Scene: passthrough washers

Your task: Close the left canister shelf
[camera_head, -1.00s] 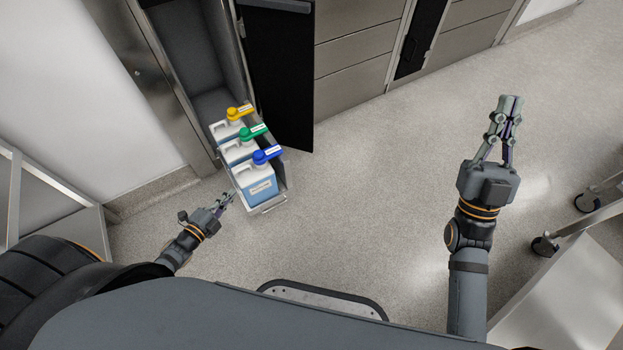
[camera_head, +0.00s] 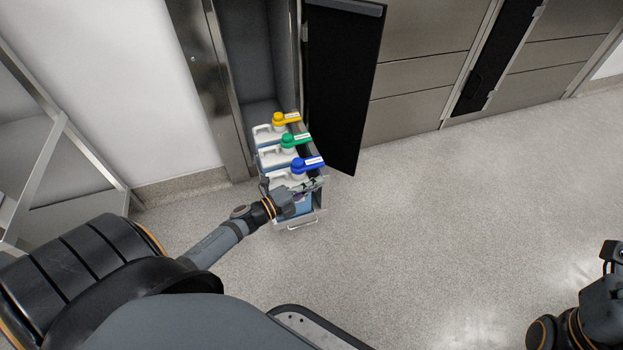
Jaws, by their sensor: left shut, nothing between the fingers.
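The canister shelf (camera_head: 302,220) is pulled out of the open cabinet (camera_head: 243,65) and has a metal handle at its front bottom. It holds three white canisters in a row, with a yellow cap (camera_head: 284,118), a green cap (camera_head: 294,140) and a blue cap (camera_head: 306,164). My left gripper (camera_head: 312,187) is shut and empty, across the front of the shelf by the blue-capped canister, hiding part of it. Whether it touches the canister or shelf is unclear. My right gripper (camera_head: 610,252) is partly cut off at the right edge; its fingertips are not clear.
The dark cabinet door (camera_head: 345,85) stands open to the right of the shelf. A metal frame (camera_head: 45,165) stands by the left wall. More closed metal panels (camera_head: 420,65) run to the right. The floor (camera_head: 430,230) in front is clear.

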